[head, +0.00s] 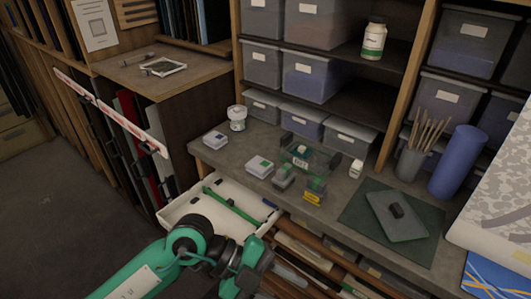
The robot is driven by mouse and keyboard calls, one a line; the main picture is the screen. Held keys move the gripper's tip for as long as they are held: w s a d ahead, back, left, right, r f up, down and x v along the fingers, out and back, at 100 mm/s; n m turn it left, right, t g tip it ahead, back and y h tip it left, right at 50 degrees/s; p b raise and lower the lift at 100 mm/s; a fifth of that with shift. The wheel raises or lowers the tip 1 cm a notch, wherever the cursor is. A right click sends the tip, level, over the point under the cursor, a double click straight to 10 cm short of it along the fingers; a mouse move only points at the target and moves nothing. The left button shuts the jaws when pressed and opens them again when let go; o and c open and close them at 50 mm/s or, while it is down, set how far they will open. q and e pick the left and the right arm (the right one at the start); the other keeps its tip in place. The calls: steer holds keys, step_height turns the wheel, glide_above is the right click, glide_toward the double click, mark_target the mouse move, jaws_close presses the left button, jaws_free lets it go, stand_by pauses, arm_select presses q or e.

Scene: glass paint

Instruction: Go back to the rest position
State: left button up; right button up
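My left arm comes in from the bottom left, green and black. Its gripper (252,268) is low in front of the open drawer and the shelf below the bench. Its fingers point away or down and cannot be made out, so I cannot tell whether it is open or holds anything. The white drawer (180,212) is pulled out under the grey bench top (222,163). It holds a long green tool (232,206) and a small blue item (269,203). My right gripper is not in view.
Small boxes (260,166), a green-edged clear tray (318,160) and a white tub (237,118) stand on the bench. A green mat (420,240) bears a grey plate (398,216). A brush cup (411,163) and a blue cylinder (457,162) stand right. The left floor is clear.

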arm_select(q)
step_height(320, 180, up, 7)
steer(key=d+h, duration=0.2)
steer(key=h, duration=0.3)
steer(key=w+a+r+n+t+h, duration=0.4)
steer(key=w+a+r+n+t, duration=0.45)
steer(key=n+t, duration=0.75)
steer(key=w+a+f+n+t+y, duration=0.5)
steer(key=a+n+t+y, duration=0.4)
steer(key=y, duration=0.5)
steer(key=a+f+n+g+y, duration=0.45)
steer(key=a+f+y, duration=0.25)
steer(key=f, duration=0.5)
steer(key=s+a+f+m+g, duration=0.1)
steer(key=s+a+f+g, duration=0.1)
steer(key=s+f+g, duration=0.65)
steer(key=s+a+f+g, duration=0.2)
steer(key=s+f+g, duration=0.3)
steer(key=s+f, duration=0.55)
step_height(320, 180, down, 30)
steer(key=s+g, duration=0.1)
steer(key=s+a+f+g, duration=0.1)
steer(key=s+a+f, duration=0.2)
steer(key=s+f, duration=1.6)
steer(key=shift+s+f+m, duration=0.25)
steer(key=shift+f+m, duration=0.1)
steer(key=shift+f, duration=0.15)
